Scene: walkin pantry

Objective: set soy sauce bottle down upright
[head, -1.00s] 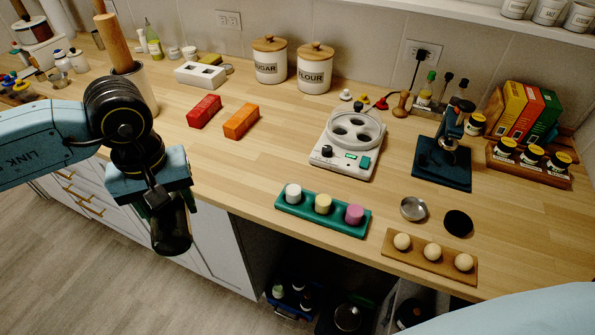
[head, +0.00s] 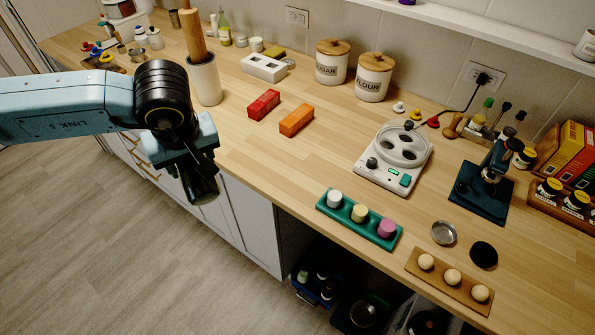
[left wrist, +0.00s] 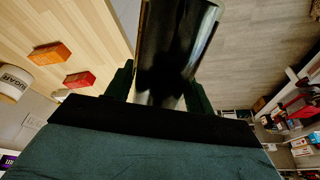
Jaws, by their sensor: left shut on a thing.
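The soy sauce bottle (head: 203,188) is dark and glossy. It hangs from my left gripper (head: 190,163) in the head view, slightly tilted, in front of the counter's front edge. In the left wrist view the bottle (left wrist: 172,45) fills the upper middle, between the two green fingers of the gripper (left wrist: 160,90). My left gripper is shut on it. Part of the bottle is hidden by the gripper. The wooden counter (head: 235,152) lies just beyond and to the right, and nothing shows touching the bottle's free end. My right gripper is not in view.
A red block (head: 264,105) and an orange block (head: 296,120) lie on the counter. A white crock (head: 205,82) with a rolling pin stands behind my arm. A green tray (head: 345,220) sits at the front edge. Bare counter lies between the blocks and this tray.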

